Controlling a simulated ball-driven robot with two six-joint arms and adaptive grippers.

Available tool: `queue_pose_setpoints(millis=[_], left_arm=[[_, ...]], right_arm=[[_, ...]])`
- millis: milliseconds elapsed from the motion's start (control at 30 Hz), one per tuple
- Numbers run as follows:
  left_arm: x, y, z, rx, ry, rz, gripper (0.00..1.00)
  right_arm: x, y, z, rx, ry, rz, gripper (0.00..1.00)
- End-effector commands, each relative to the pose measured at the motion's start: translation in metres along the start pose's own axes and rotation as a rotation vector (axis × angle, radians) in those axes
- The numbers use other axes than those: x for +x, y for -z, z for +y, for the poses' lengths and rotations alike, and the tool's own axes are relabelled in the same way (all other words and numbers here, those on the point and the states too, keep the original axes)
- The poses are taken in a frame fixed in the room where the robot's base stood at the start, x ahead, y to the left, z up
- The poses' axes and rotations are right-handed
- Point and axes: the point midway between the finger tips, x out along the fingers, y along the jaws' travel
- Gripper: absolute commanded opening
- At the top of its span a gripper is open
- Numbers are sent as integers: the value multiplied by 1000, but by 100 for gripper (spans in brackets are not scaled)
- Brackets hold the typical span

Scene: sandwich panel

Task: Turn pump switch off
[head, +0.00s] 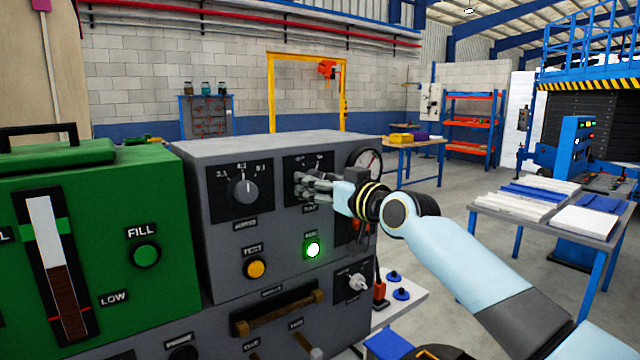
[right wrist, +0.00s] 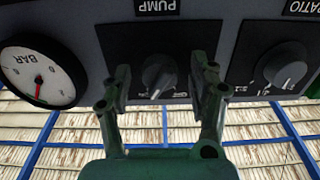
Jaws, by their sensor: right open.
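The pump switch is a dark rotary knob (right wrist: 158,75) on a black plate labelled PUMP (right wrist: 156,6), which is upside down in the right wrist view. Its pale pointer mark faces the small position lettering, which I cannot read surely. My right gripper (right wrist: 161,80) is open, with one finger on each side of the knob; I cannot tell whether they touch it. In the head view my right gripper (head: 301,187) is at the pump plate (head: 293,163) and hides the knob. My left gripper is not in view.
The grey panel also bears a ratio knob (head: 245,190), a yellow TEST button (head: 256,269), a lit green lamp (head: 313,250) and a pressure gauge (head: 366,163). A green unit (head: 165,200) stands at left. Two work tables stand behind at right.

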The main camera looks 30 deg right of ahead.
Motion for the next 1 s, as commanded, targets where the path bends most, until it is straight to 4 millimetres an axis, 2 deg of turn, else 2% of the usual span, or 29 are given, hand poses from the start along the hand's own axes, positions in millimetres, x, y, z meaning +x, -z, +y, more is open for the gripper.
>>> queue_pose_setpoints(millis=[167, 567, 767, 1000], left_arm=[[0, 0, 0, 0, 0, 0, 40], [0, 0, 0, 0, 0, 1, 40], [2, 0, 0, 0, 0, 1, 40], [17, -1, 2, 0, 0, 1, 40]], right_arm=[[0, 0, 0, 0, 0, 0, 59], [0, 0, 0, 0, 0, -1, 6], [0, -1, 0, -10, 0, 0, 5], [0, -3, 0, -95, 0, 1, 5]])
